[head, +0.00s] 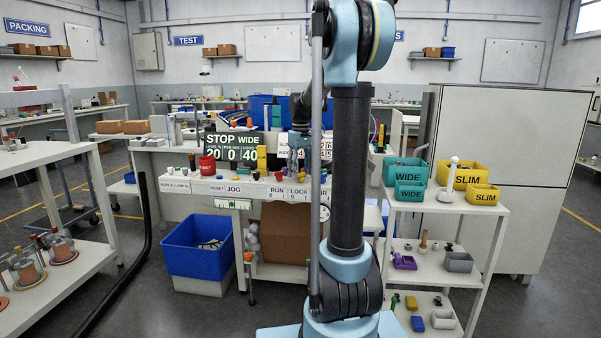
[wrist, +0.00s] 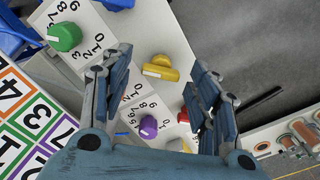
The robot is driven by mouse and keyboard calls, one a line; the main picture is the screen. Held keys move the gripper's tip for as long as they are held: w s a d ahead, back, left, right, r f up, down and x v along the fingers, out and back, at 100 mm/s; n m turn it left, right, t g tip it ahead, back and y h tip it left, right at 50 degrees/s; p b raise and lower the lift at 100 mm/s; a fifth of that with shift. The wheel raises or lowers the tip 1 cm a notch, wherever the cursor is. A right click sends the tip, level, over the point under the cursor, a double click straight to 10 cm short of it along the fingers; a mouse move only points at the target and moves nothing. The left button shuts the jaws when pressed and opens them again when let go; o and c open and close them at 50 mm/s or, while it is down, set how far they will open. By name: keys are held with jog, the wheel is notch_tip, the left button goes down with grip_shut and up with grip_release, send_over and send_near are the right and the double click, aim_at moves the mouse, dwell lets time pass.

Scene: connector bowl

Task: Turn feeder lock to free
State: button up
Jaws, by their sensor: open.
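In the head view, a LOCK label (head: 297,191) with 0 and 1 marks is on the bench's front panel, beside a RUN label. The lock's own knob is hard to make out there, partly behind my arm. In the wrist view, a yellow bar-shaped knob (wrist: 161,70) shows between and beyond my open fingers. A green knob (wrist: 64,37), a purple knob (wrist: 148,127) and a small red knob (wrist: 183,117) are nearby, with number dials beside some. My gripper (wrist: 158,66) is open and empty above the panel. I cannot tell which knob is the feeder lock.
A display (head: 234,146) reads STOP WIDE. A shelf cart with WIDE bins (head: 403,173) and SLIM bins (head: 465,176) stands right. Number cards (wrist: 25,120) lie left in the wrist view.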

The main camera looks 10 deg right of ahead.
notch_tip(320, 180, up, 12)
dwell(0.7)
jog(key=s+f+m+t, duration=0.1)
jog(key=s+f+m, duration=0.1)
jog(key=s+f, duration=1.1)
jog(key=s+f+m+t, duration=0.1)
jog(key=s+f+m, duration=0.2)
jog(key=s+f, duration=1.1)
jog(key=s, duration=0.8)
jog(key=shift+s, duration=0.3)
jog(key=shift+d, duration=0.1)
